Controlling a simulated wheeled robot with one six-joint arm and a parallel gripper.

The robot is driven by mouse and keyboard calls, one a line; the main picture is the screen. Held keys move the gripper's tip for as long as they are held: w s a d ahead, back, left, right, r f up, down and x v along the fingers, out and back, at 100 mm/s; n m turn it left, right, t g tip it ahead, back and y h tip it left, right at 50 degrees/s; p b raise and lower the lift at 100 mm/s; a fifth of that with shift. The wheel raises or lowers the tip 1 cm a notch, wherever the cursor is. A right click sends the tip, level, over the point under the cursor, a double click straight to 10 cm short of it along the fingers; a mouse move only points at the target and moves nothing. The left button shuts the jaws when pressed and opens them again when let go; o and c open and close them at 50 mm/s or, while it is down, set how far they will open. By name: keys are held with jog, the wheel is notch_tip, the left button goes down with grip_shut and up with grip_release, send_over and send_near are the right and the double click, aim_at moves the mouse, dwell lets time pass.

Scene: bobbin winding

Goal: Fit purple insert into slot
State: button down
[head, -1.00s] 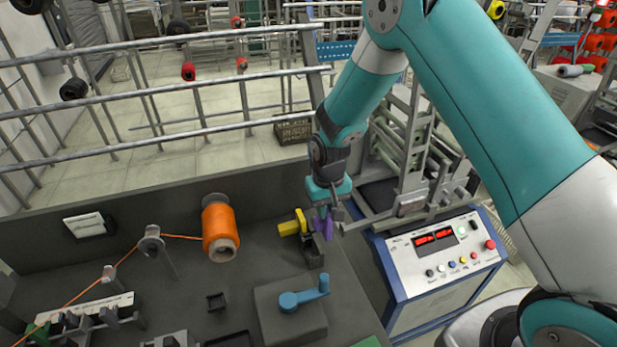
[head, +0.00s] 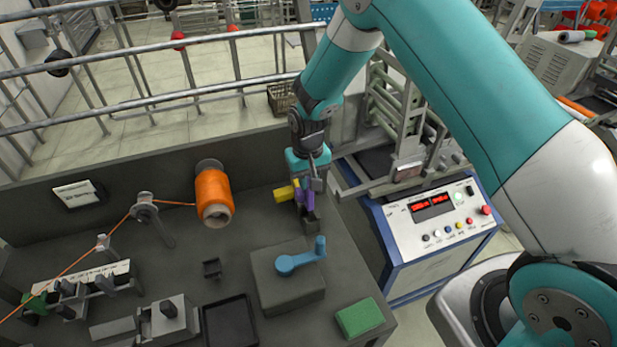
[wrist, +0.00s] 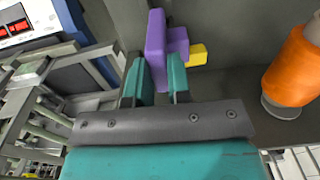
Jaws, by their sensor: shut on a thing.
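The purple insert (wrist: 156,45) is clamped between the two teal fingers of my gripper (wrist: 156,82) in the wrist view. In the head view my gripper (head: 309,184) points down, and the insert (head: 308,196) is a small purple patch at its tip. The tip is at a dark fixture block (head: 309,223) near the bench's back right. A yellow piece (head: 284,193) sticks out to the left of it. It also shows beyond the insert in the wrist view (wrist: 198,55). The slot is hidden, and I cannot tell whether the insert is inside it.
In front are a blue crank (head: 298,262) on a dark block, a green block (head: 359,317) and a black tray (head: 230,322). A control box (head: 435,225) stands at right, beside the bench.

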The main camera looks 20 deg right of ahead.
aim_at(308, 200)
jog(key=shift+s+f, duration=0.1)
jog(key=shift+f, duration=0.05)
dwell(0.4)
jog(key=shift+f+b, duration=2.2)
jog(key=shift+f, duration=0.65)
jog(key=shift+f, duration=0.15)
jog(key=shift+f+b, duration=0.55)
jog(key=shift+f, duration=0.1)
jog(key=c, duration=1)
grip_release()
jog(key=shift+r, duration=0.1)
notch_tip(308, 200, up, 17)
jog(key=b, duration=0.3)
jog(key=shift+r, duration=0.15)
